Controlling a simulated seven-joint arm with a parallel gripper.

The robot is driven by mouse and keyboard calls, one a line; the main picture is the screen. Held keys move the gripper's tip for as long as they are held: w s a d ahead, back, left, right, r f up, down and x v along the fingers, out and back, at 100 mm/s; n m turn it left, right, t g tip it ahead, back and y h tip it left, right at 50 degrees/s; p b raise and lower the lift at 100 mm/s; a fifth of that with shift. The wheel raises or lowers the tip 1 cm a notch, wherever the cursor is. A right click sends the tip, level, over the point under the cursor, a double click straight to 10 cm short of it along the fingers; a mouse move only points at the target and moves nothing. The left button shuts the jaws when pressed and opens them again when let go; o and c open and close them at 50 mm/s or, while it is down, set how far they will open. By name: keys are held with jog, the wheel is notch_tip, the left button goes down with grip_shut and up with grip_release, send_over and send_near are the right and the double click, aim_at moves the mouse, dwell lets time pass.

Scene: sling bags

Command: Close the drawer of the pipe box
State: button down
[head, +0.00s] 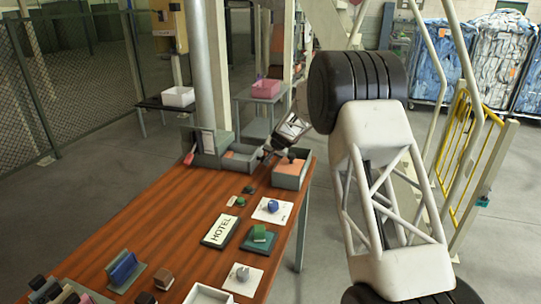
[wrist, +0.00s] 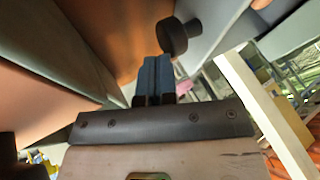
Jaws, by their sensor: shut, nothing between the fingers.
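The grey pipe box (head: 207,161) stands at the far end of the wooden table. A grey open-topped drawer (head: 240,165), orange inside, sticks out from its right side. My gripper (head: 264,156) is at the drawer's right end, partly hidden by its own wrist in the head view. In the wrist view, my gripper (wrist: 154,68) is shut and empty, its fingertips beside a dark round knob (wrist: 178,36). The knob sits against a grey panel (wrist: 222,22). I cannot tell whether the fingers touch it.
The table's right edge is close to the bin.

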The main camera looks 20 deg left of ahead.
jog(key=a, duration=1.4)
jog(key=shift+a, duration=0.4)
jog(key=shift+s+a+r, duration=0.1)
jog(key=shift+r, duration=0.05)
jog(key=shift+s+d+r, duration=0.2)
jog(key=shift+r, duration=0.25)
jog(key=v, duration=0.9)
jog(key=shift+w+d, duration=0.15)
jog(key=shift+d, duration=0.15)
jog(key=shift+f, duration=0.1)
